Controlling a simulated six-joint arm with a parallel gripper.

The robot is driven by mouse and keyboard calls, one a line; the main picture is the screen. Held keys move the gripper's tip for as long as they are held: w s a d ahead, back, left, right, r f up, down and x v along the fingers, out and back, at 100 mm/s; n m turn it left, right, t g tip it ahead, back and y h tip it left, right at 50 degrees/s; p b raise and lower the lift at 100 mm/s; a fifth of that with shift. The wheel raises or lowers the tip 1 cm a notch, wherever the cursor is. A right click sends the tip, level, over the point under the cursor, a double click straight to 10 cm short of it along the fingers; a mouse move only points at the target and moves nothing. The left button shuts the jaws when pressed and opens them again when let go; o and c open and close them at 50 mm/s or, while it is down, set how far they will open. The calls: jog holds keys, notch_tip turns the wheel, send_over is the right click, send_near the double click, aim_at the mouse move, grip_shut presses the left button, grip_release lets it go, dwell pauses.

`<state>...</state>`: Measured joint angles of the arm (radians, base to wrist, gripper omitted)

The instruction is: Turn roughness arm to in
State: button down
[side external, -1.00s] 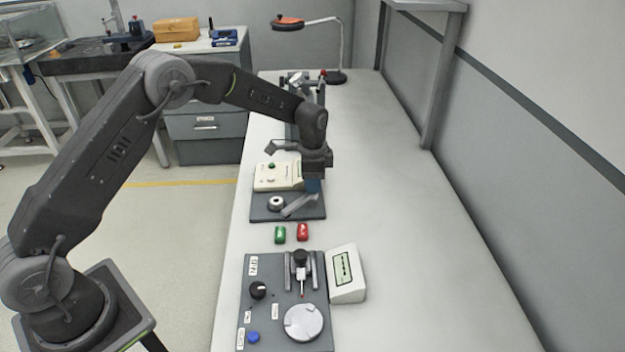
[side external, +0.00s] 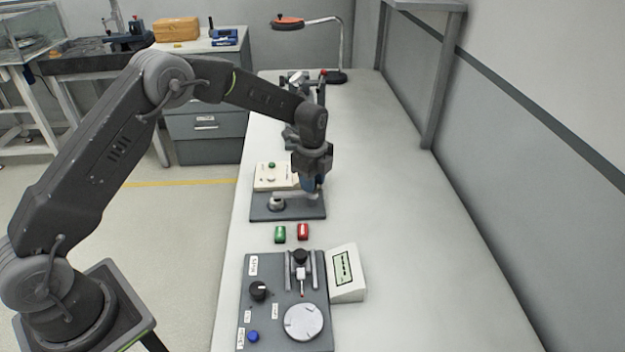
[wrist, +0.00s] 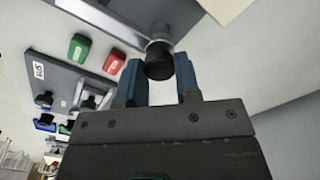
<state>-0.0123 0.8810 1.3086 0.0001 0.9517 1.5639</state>
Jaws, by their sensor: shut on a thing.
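The roughness arm (side external: 290,196) is a light metal bar on a dark base plate (side external: 262,215). It runs from a round pivot (side external: 276,204) at the left towards the right side of the plate. My gripper (side external: 313,187) is over the bar's right end. In the wrist view the bar (wrist: 115,20) ends in a black knob (wrist: 159,66). My blue fingers stand on either side of this knob, shut on it. In the side view the gripper hides the knob and the bar's end.
A cream box (side external: 270,176) stands behind the arm on the plate. A green block (side external: 280,234) and a red block (side external: 303,232) lie in front. A nearer panel (side external: 265,310) carries a dial and a silver disc. The bench to the right is clear.

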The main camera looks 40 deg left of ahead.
dwell(0.6)
jog(key=c, duration=0.8)
grip_release()
jog(key=shift+r, duration=6.95)
